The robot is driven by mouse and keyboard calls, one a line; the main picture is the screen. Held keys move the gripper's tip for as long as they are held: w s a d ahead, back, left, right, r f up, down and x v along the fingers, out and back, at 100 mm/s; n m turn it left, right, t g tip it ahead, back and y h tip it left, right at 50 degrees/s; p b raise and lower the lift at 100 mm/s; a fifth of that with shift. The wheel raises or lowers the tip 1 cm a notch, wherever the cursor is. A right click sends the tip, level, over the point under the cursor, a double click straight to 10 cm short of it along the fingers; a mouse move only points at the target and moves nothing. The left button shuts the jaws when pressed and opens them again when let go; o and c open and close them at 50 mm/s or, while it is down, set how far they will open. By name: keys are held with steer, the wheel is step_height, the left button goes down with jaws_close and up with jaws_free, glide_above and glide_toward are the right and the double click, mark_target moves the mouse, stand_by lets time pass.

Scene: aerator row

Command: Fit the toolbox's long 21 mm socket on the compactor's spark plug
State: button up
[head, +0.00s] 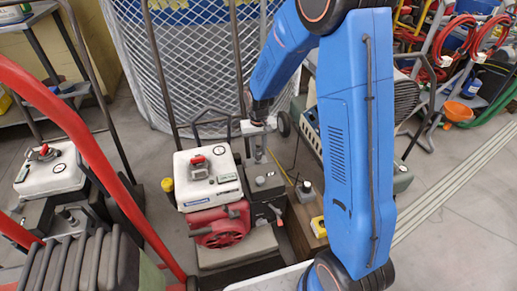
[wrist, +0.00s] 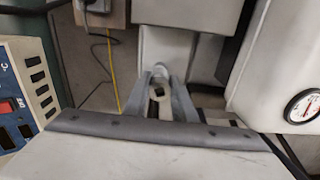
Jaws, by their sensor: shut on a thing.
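My gripper (head: 257,128) is shut on the long socket (head: 259,153), which hangs upright below the fingers at the back right of the compactor engine. In the wrist view the socket (wrist: 157,91) shows end-on, its dark square drive hole between the two grey fingers. The compactor (head: 208,185) has a white tank with a red cap and a red starter cover. I cannot make out the spark plug; the socket and the engine block seem to cover that spot. I cannot tell whether the socket touches the engine. I cannot identify the toolbox.
A second machine with a white tank (head: 50,168) stands at the left, behind a red handle (head: 95,150). A panel with switches (head: 310,125) stands right of the socket. A round gauge (wrist: 302,105) is close at the right. Grey floor at the right is clear.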

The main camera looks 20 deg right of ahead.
steer(key=shift+f, duration=0.1)
steer(key=o, duration=1.1)
steer(key=shift+o, duration=0.2)
steer(key=shift+r, duration=3.5)
